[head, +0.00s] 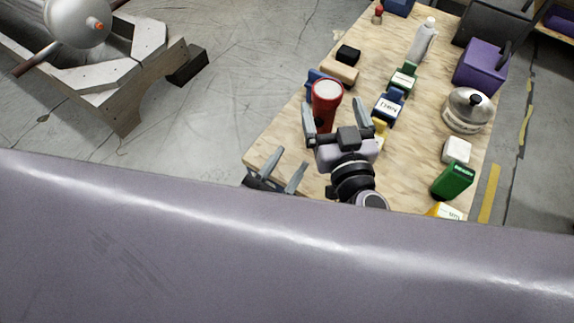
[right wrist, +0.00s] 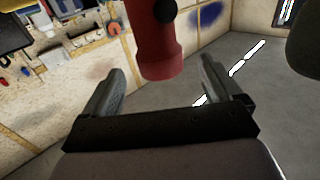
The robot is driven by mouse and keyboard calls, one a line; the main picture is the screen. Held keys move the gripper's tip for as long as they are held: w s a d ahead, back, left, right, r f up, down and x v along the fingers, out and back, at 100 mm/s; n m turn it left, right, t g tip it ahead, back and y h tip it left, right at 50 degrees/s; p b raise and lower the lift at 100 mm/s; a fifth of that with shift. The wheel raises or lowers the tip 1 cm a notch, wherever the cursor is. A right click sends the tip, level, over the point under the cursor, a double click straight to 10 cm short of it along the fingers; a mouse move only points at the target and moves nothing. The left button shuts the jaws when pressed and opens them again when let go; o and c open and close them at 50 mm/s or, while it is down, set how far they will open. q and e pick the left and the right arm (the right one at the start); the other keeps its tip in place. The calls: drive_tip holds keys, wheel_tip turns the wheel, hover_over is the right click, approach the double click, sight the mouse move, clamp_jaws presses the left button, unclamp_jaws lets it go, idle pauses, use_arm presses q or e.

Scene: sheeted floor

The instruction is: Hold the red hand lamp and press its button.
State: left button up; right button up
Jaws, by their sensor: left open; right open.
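The red hand lamp (head: 324,116) has a pale round lens facing up in the head view. Its red body also shows in the right wrist view (right wrist: 160,60), with a dark round button (right wrist: 164,11) near the top edge. My right gripper (head: 335,110) is open, with its fingers on either side of the lamp in the head view. In the right wrist view its fingers (right wrist: 162,82) are spread and gaps show between them and the lamp. My left gripper (head: 279,166) is open and empty by the table's left edge, its lower part hidden. The lamp's base is hidden.
The wooden table (head: 284,138) bears a black block (head: 347,54), a blue labelled container (head: 389,106), a white bottle (head: 423,40), a metal pot (head: 467,110), a purple box (head: 480,66) and a green box (head: 453,181). Open floor lies left of the table.

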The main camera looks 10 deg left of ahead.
sight(325, 87)
drive_tip(key=shift+w, duration=0.2)
use_arm(q)
drive_tip(key=shift+s+f+n, duration=0.1)
drive_tip(key=shift+f+n, duration=0.15)
drive_tip(key=shift+n, duration=0.25)
use_arm(e)
drive_tip(key=shift+x, duration=3.4)
use_arm(q)
drive_tip(key=shift+c, duration=0.3)
use_arm(e)
drive_tip(key=c, duration=1.1)
use_arm(q)
clamp_jaws()
use_arm(e)
drive_tip(key=shift+c, duration=0.2)
use_arm(q)
drive_tip(key=shift+d, duration=0.1)
use_arm(e)
drive_tip(key=shift+s+f, duration=0.1)
